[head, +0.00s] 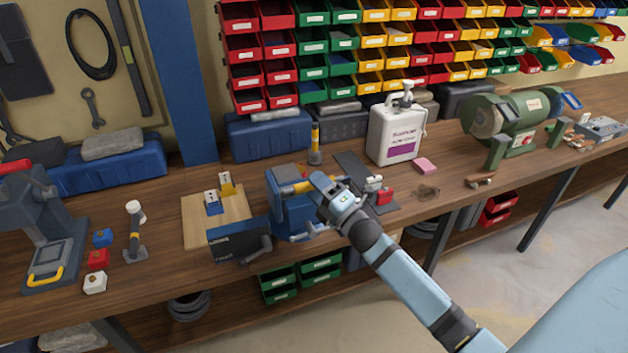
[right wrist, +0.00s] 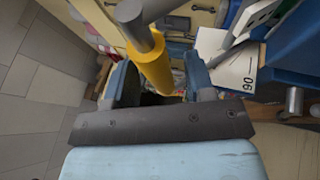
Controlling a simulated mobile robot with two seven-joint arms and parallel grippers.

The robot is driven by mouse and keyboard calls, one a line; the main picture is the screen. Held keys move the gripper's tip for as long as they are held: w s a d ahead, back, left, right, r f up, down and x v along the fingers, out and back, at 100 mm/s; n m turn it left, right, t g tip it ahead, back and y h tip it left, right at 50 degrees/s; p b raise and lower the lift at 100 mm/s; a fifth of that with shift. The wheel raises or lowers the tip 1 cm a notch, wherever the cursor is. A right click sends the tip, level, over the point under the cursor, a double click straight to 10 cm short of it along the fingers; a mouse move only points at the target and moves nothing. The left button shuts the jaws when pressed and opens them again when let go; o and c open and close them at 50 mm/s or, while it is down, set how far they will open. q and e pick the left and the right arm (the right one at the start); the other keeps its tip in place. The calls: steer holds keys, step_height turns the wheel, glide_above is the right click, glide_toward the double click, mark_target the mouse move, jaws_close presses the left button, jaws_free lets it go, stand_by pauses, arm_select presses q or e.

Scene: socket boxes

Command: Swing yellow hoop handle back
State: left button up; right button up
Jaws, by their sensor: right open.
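The yellow hoop handle (head: 297,187) lies across the top of a blue box (head: 285,212) on the workbench. In the right wrist view its yellow grip (right wrist: 153,68) sits on a grey bar, between my fingers. My right gripper (head: 320,187) is at the handle's right end in the head view, partly covering it. It also shows in the right wrist view (right wrist: 160,84), its two fingers apart on either side of the yellow grip. Contact between fingers and grip cannot be made out. My left gripper is not in view.
A white canister (head: 392,138) and a pink block (head: 425,165) stand to the right. Coloured bins (head: 345,68) fill the back wall.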

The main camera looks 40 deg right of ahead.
steer(key=shift+w+a+r, duration=0.1)
steer(key=shift+w+r, duration=0.1)
steer(key=shift+w, duration=0.3)
jaws_close()
